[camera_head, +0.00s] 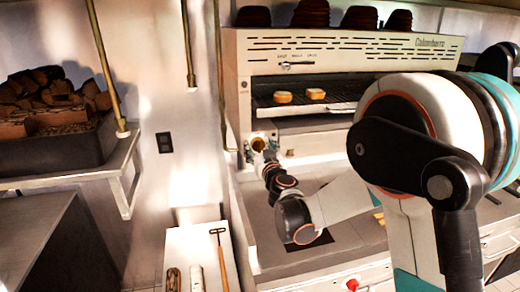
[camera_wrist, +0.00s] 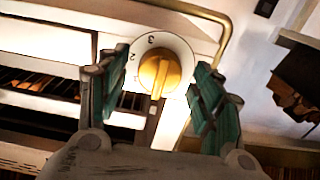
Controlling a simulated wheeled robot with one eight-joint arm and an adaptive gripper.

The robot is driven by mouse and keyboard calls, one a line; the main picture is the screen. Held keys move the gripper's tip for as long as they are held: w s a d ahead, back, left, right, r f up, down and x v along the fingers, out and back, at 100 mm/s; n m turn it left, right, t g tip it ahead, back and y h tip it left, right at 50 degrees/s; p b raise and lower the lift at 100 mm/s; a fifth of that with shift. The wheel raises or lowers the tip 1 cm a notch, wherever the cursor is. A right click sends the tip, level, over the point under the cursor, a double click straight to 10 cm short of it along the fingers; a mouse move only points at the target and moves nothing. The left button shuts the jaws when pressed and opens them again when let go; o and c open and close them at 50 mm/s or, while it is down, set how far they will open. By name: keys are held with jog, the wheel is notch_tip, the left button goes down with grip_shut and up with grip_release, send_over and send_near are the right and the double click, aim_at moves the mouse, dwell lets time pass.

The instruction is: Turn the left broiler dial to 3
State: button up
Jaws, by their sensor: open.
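The left broiler dial (camera_wrist: 159,72) is a brass-coloured knob on a white round plate with numbers; a 3 and a 2 show on the plate's upper left in the wrist view. In the head view the dial (camera_head: 258,144) is at the lower left of the broiler front (camera_head: 310,145). My gripper (camera_wrist: 165,90) is open, with one green-padded finger on each side of the dial. I cannot tell whether the fingers touch it. In the head view my gripper (camera_head: 268,160) is close to the dial and partly hides it.
Two pieces of bread (camera_head: 284,97) lie on the broiler rack (camera_head: 270,110). A brass pipe (camera_head: 220,80) runs close beside the dial at the left. A wood-filled bin (camera_head: 60,140) stands on a shelf at the far left. A steel counter (camera_head: 255,215) lies below.

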jog(key=c, duration=1.1)
